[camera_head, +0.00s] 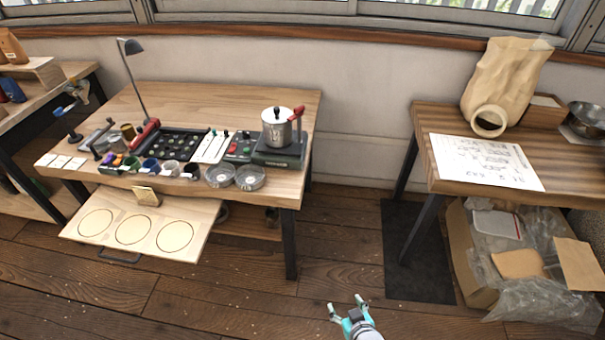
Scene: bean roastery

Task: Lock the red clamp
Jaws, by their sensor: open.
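Two red parts show on the left wooden table (240,95), and I cannot tell which is the red clamp. One is a red bar-like part (146,133) at the left end of a black tray with several dark round spots. The other is a red handle-like piece (298,112) at the right of a silver pot (276,132). The pot stands on a dark base at the table's right end. Both parts are too small to tell whether they are locked. My gripper (346,304) is open and empty at the bottom centre, over the floor, well apart from the table.
A drawer board (200,218) with three round discs is pulled out at the left table's front. Small cups and two glass dishes (250,177) line its front edge. A right table (440,178) holds a sack and paper. A box with plastic (480,297) lies below.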

